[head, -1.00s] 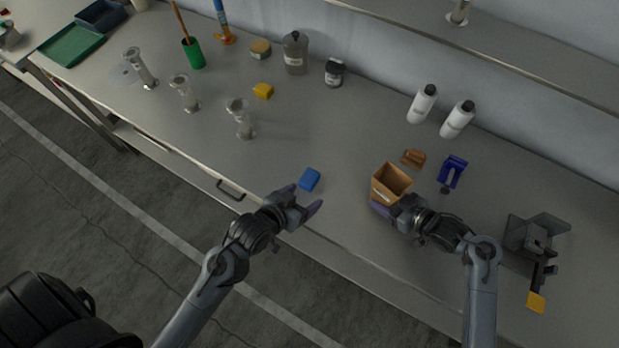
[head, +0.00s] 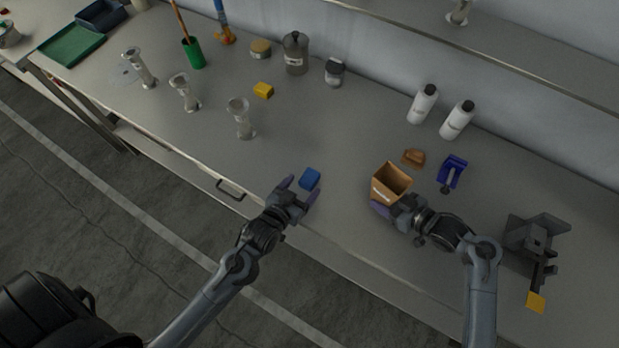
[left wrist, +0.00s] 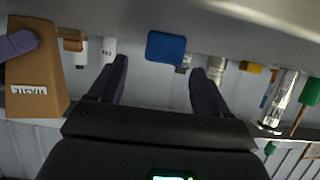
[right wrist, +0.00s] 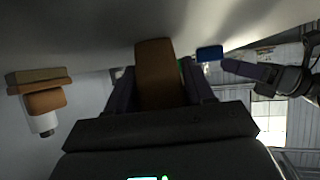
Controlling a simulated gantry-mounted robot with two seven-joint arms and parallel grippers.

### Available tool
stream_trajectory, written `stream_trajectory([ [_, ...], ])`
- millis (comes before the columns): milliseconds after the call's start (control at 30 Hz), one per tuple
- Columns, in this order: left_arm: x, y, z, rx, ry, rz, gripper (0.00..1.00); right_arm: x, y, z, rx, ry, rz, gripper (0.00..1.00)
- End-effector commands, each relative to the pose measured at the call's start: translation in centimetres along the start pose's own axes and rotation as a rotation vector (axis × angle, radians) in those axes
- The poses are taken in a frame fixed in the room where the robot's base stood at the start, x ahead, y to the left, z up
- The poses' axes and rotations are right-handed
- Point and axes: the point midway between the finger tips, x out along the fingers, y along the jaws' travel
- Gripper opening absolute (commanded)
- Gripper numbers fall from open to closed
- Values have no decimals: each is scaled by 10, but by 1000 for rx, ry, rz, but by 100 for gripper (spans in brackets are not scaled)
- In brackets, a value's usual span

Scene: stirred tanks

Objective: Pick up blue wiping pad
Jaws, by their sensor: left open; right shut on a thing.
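The blue wiping pad (head: 310,178) lies on the bench near its front edge. It also shows in the left wrist view (left wrist: 166,47), ahead of the fingers and roughly between them, and in the right wrist view (right wrist: 209,53). My left gripper (head: 300,189) is open and empty, with its fingers reaching to the near side of the pad; I cannot tell whether they touch it. My right gripper (head: 386,204) is shut on a brown box (head: 391,182) with an open top and a white label. The box also shows in the left wrist view (left wrist: 36,75).
A brown block (head: 413,157) and a blue device (head: 453,171) lie right of the box. Two white bottles (head: 424,104) stand behind them. A glass piece (head: 241,118) and a yellow block (head: 263,90) are behind the pad to the left. The bench around the pad is clear.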

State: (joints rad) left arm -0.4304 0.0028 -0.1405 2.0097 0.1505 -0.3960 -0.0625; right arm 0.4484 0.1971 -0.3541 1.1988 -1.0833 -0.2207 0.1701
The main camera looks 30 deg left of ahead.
Motion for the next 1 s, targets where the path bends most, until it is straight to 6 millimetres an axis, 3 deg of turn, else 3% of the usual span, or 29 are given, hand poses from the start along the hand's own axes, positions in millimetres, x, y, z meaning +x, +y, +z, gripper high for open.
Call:
stream_trajectory([
  [500,50,-2,5,-1,1,0,78,0,0,0,0,0,0,36],
  [800,53,-3,6,-1,-1,0,78,0,0,0,0,0,0,35],
  [1000,53,-3,6,-1,-1,0,47,0,0,0,0,0,0,35],
])
